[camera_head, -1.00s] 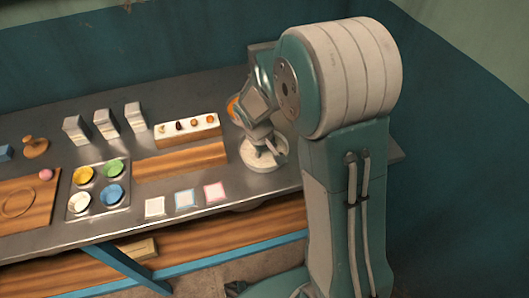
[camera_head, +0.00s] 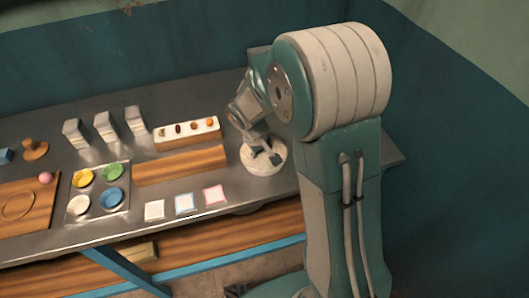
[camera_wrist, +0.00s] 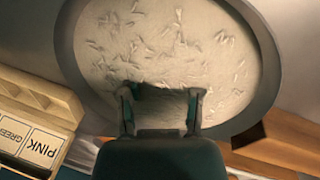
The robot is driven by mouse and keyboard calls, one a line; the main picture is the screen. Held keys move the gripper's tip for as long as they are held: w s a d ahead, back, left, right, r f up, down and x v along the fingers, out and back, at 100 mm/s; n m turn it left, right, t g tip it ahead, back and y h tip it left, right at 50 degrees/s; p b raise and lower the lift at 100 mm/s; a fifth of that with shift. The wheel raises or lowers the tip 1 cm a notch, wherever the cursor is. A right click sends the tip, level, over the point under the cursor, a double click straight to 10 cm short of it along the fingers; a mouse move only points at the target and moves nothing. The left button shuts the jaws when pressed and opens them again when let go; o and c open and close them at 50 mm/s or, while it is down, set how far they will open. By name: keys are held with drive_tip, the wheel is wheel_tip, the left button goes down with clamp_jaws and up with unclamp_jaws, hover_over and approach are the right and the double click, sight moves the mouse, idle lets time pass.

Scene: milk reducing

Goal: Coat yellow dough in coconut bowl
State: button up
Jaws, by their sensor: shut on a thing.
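The coconut bowl (camera_head: 263,160) is a round, pale bowl at the right of the table. In the wrist view, the coconut bowl (camera_wrist: 175,45) has a grey rim and a cream filling with white shreds. My gripper (camera_head: 262,152) points down into it. In the wrist view my gripper (camera_wrist: 160,108) lies over the bowl's near part, its two fingers spaced apart around something. A pale patch and a dark edge show between the fingers. No yellow shows there, so I cannot make out the held dough's colour or its coating.
A tray (camera_head: 68,201) holds yellow, green, white and blue bowls. A pink ball (camera_head: 45,178) is on a wooden board (camera_head: 43,222) at the left. A white strip (camera_head: 169,141) holds several small pieces. Cards (camera_head: 185,202) lie in front. Labelled blocks (camera_wrist: 38,145) show at the left.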

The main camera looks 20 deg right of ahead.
drive_tip(key=shift+s+a, duration=0.1)
drive_tip(key=shift+s, duration=0.2)
drive_tip(key=shift+s, duration=0.25)
drive_tip(key=shift+d, duration=0.2)
drive_tip(key=shift+d, duration=0.15)
drive_tip(key=shift+d, duration=0.25)
drive_tip(key=shift+w, duration=0.15)
drive_tip(key=shift+w, duration=0.25)
drive_tip(key=shift+w, duration=0.1)
